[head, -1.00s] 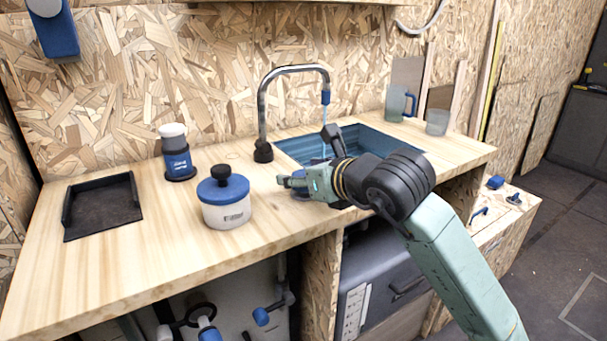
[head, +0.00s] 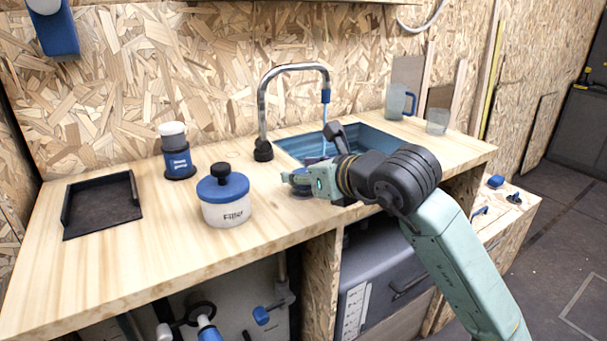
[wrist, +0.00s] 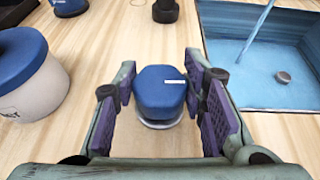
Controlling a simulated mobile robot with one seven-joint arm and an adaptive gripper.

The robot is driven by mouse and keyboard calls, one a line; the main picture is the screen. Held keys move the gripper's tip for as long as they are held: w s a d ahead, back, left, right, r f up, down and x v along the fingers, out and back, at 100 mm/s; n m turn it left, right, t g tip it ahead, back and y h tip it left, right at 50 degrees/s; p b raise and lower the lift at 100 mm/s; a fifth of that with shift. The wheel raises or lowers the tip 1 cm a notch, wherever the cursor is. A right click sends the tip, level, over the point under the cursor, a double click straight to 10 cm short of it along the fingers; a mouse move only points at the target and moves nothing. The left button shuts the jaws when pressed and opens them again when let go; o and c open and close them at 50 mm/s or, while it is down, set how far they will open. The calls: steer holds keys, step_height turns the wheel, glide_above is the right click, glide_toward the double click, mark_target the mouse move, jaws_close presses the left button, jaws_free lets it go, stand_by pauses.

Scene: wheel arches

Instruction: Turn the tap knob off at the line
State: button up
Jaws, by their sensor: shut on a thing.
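The tap knob (wrist: 160,92) is a blue, rounded block on a pale round base, with a short white mark on its top. It stands on the wooden counter in front of the sink. My gripper (wrist: 165,95) is around it from above, shut on it, with a purple pad on each side. In the head view my gripper (head: 303,180) mostly hides the knob. The curved metal tap (head: 262,110) stands behind, and a thin stream of water (wrist: 255,35) runs into the blue sink. I cannot make out a line on the counter.
A white jar with a blue lid (head: 226,205) stands left of my gripper. The sink (wrist: 240,85) is to the right. Clear mugs (head: 398,101) stand behind the sink.

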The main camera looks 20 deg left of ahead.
steer(key=n+g+y+b, duration=0.1)
steer(key=n+g, duration=0.2)
steer(key=shift+w+n+g+y, duration=0.1)
steer(key=shift+n+g+y, duration=0.2)
steer(key=shift+g+y, duration=0.1)
steer(key=n+g, duration=0.5)
steer(key=g, duration=0.1)
steer(key=shift+r+n+g, duration=0.15)
steer(key=shift+n+g, duration=0.15)
steer(key=n+g+h+p, duration=0.1)
steer(key=n+g+p, duration=0.1)
steer(key=n+g, duration=0.1)
steer(key=shift+r+n+g, duration=0.1)
steer(key=shift+n+g, duration=0.2)
steer(key=shift+g, duration=0.2)
steer(key=n+g+h+p, duration=0.1)
steer(key=n+g+p, duration=0.1)
steer(key=p, duration=0.1)
steer(key=shift+h, duration=0.4)
steer(key=n+g+h+p, duration=0.1)
steer(key=n+p, duration=0.1)
steer(key=shift+g+h+p, duration=0.3)
steer(key=shift+f+n+g+h+p, duration=0.3)
steer(key=shift+n, duration=0.1)
steer(key=o, duration=1.2)
